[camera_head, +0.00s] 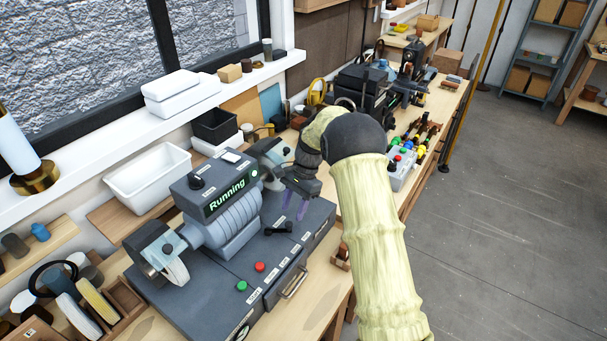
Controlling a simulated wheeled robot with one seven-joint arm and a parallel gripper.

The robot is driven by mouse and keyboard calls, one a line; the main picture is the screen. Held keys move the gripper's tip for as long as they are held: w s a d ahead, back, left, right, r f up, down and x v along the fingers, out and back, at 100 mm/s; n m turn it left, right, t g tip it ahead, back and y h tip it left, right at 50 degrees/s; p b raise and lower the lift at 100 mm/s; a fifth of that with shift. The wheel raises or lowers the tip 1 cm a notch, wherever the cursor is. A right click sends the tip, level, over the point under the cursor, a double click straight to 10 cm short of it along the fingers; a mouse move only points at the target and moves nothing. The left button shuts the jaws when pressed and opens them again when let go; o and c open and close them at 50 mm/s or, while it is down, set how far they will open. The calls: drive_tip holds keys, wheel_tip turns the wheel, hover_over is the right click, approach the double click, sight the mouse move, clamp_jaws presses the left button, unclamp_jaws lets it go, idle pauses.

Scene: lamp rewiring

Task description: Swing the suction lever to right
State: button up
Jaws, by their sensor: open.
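The suction lever (279,230) looks to be the small black lever on the grey top of the grinder-like machine (215,289). It lies nearly level across the picture, with small pale labels near it that I cannot read. My gripper (294,207) points down just above and to the right of the lever, with its purple fingertips apart. It is open and empty. I cannot tell whether a fingertip touches the lever. My arm hides part of the bench behind and right of the machine.
The machine's display (226,196) reads "Running". A red button (260,267) and a green button (242,286) sit in front of the lever. A guarded wheel (274,153) stands close behind my gripper. A white tray (146,184) is at left. The floor at right is clear.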

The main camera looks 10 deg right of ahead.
drive_tip(key=b+v, duration=0.2)
drive_tip(key=v, duration=1.1)
drive_tip(key=shift+r, duration=0.25)
drive_tip(key=shift+s+d, duration=0.1)
drive_tip(key=s+d+f+n+t+h, duration=0.1)
drive_tip(key=s+n, duration=0.4)
drive_tip(key=s, duration=0.9)
drive_tip(key=s+d+f+n+t+h, duration=0.2)
drive_tip(key=s+d+f+n+t, duration=0.1)
drive_tip(key=s, duration=1.1)
drive_tip(key=shift+s+d+f+n+t+h, duration=0.15)
drive_tip(key=shift+s+f+n+t+h, duration=0.15)
drive_tip(key=shift+f+n+t, duration=0.7)
